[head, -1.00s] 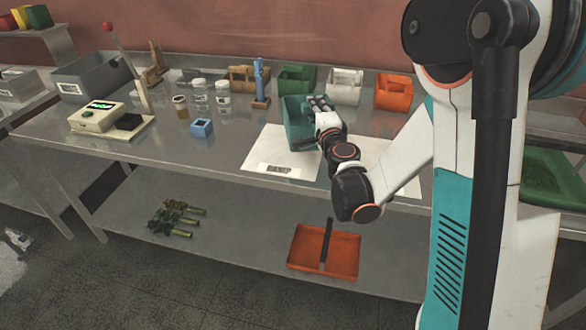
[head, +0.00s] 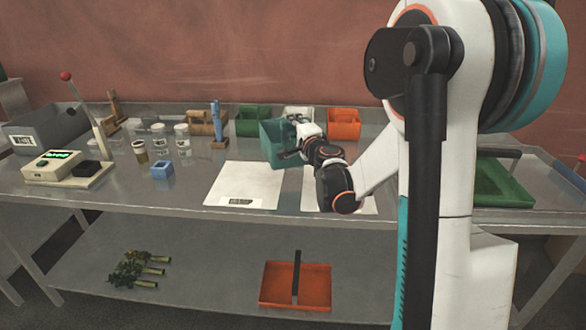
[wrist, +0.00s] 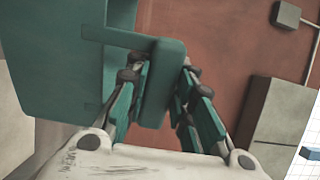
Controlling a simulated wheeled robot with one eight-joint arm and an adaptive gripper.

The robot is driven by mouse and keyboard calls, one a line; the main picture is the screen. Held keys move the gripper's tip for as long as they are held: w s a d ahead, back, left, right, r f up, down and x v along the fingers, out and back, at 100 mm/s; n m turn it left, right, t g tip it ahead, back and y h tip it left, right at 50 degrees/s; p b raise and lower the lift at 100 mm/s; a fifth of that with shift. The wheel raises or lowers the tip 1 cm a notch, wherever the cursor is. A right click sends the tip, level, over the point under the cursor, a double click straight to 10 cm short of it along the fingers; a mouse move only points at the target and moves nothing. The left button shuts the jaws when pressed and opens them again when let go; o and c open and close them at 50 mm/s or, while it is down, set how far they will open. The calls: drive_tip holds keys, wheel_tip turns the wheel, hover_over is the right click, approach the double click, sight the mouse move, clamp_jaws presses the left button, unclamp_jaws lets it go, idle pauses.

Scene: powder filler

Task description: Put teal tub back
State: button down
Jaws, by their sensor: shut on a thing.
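The teal tub (head: 274,138) is in my gripper, in front of the row of tubs at the back of the table and behind the white sheets. In the wrist view the tub's wall (wrist: 50,60) fills the upper left. My gripper (head: 297,148) is shut on the tub's teal handle, with a finger on each side of it, as the wrist view shows (wrist: 163,85). Whether the tub touches the table is hard to tell. Its contents are hidden.
A green tub (head: 253,120), a white tub (head: 298,112) and an orange tub (head: 344,123) stand behind it. A brown tub (head: 203,122) and a blue stand (head: 218,128) are to the left. White sheets (head: 245,184) lie in front. A green tray (head: 500,183) is at right.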

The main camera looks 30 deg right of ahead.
sight(294, 160)
wheel_tip(294, 160, down, 12)
drive_tip(key=b, duration=0.4)
drive_tip(key=shift+f, duration=0.25)
drive_tip(key=shift+r, duration=0.1)
drive_tip(key=c, duration=1.7)
unclamp_jaws()
drive_tip(key=o, duration=0.3)
drive_tip(key=s+a+p, duration=0.1)
drive_tip(key=s+a, duration=0.1)
drive_tip(key=s, duration=1)
drive_tip(key=shift+p, duration=0.4)
drive_tip(key=shift+w, duration=0.1)
